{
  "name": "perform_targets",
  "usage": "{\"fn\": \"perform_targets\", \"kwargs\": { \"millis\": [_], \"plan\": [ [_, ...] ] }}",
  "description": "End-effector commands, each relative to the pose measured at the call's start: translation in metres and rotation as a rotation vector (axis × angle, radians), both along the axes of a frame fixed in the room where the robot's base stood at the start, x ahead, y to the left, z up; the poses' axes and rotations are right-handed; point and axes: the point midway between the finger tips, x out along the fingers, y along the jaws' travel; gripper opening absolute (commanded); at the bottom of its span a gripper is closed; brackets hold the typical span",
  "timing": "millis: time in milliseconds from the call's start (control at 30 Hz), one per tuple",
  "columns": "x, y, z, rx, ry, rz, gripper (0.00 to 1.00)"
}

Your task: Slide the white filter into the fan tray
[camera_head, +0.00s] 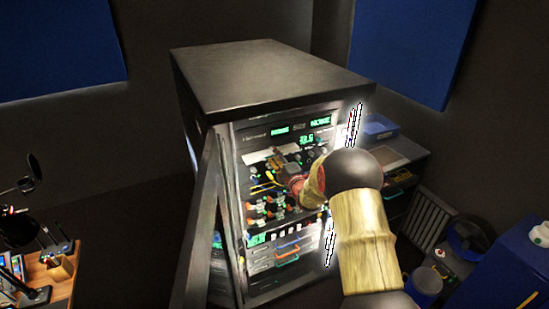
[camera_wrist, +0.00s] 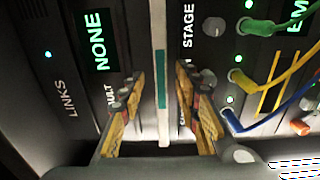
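A narrow white strip with a teal band, which looks like the edge of the white filter (camera_wrist: 161,125), runs down the middle of the wrist view between two dark panels. My gripper (camera_wrist: 157,88) has its yellow-and-black fingers on either side of this strip, with a visible gap on each side. In the head view my gripper (camera_head: 289,184) is at the front of the open rack cabinet (camera_head: 262,75), and the arm hides part of the front. I cannot tell which opening is the fan tray, and I cannot make out the filter in the head view.
The cabinet door (camera_head: 203,230) stands open on the left. Green, yellow and blue cables (camera_wrist: 272,75) plug into the panel close to the right finger. A low dark cabinet (camera_head: 398,165) and bins (camera_head: 425,283) stand to the right. A wooden bench (camera_head: 55,270) is at lower left.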

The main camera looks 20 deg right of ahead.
Motion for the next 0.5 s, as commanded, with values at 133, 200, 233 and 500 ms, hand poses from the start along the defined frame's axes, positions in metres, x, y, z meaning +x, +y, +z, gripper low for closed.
{"fn": "perform_targets", "kwargs": {
  "millis": [133,200,233,500],
  "plan": [
    [0.0,0.0,0.0,0.0,0.0,0.0,0.33],
    [0.0,0.0,-0.001,0.0,0.002,0.0,0.33],
    [-0.001,0.0,-0.001,0.0,0.002,0.0,0.33],
    [-0.03,-0.001,0.0,0.0,0.002,-0.001,0.33]
  ]
}}
